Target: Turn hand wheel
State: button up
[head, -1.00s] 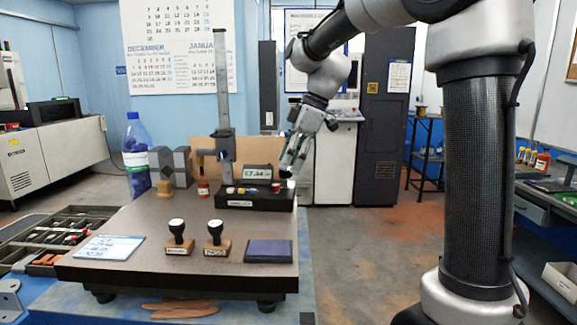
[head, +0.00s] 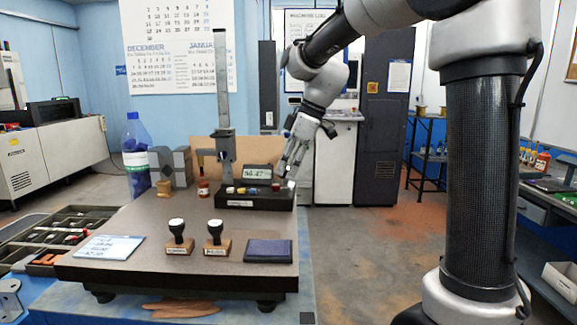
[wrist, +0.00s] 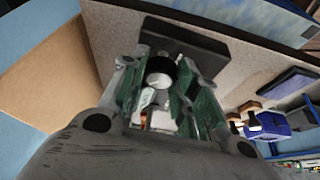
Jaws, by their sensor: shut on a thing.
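A height gauge with a dark base (head: 233,201), a tall grey column (head: 222,80) and a small digital display (head: 256,171) stands on a granite plate. My gripper (head: 288,175) is at the right end of this base. In the wrist view its green-padded fingers (wrist: 160,88) are closed around a small round black part with a pale face, which I take to be the hand wheel (wrist: 158,72). The fingers hide part of the wheel. The gauge's dark base (wrist: 185,42) lies just beyond the fingertips.
On the granite plate (head: 130,225) stand two stamps (head: 178,237) (head: 215,240), a dark blue pad (head: 269,251) and a written card (head: 108,247). Grey blocks (head: 172,166) and a blue bottle (head: 136,150) are behind on the left. The plate's right edge is close to my gripper.

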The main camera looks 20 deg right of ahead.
jog(key=m+t, duration=0.1)
jog(key=m, duration=0.2)
jog(key=o, duration=1)
jog(key=shift+r, duration=0.15)
jog(key=v, duration=1.1)
jog(key=shift+s+r, duration=0.25)
jog(key=shift+r, duration=0.15)
jog(key=x, duration=1.2)
jog(key=shift+w+d+f, duration=0.1)
